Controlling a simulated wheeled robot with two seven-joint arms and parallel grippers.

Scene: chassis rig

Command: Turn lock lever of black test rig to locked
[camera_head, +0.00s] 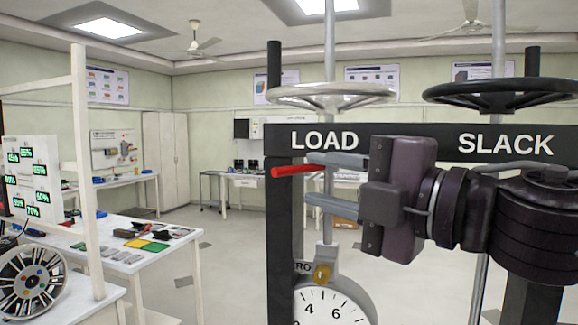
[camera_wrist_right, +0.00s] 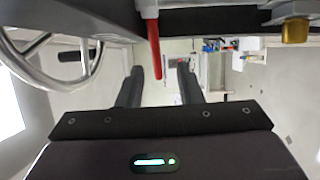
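The black test rig (camera_head: 410,131) stands close in front of me, its crossbar lettered LOAD and SLACK. A red lever (camera_head: 295,170) sticks out below LOAD, nearly level, its tip pointing left in the head view. My right gripper (camera_head: 310,179) is open, its two fingers apart and pointing left at the lever. In the right wrist view the red lever (camera_wrist_right: 154,45) reaches down between the fingertips (camera_wrist_right: 158,72), with a gap on each side. The lever's mount is hidden behind the gripper in the head view. My left gripper is not in view.
A silver handwheel (camera_head: 330,92) and a black handwheel (camera_head: 503,91) sit above the crossbar. A dial gauge (camera_head: 330,309) with a brass knob (camera_head: 322,274) hangs below the gripper. A white workbench (camera_head: 150,262) stands at left. The floor between is clear.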

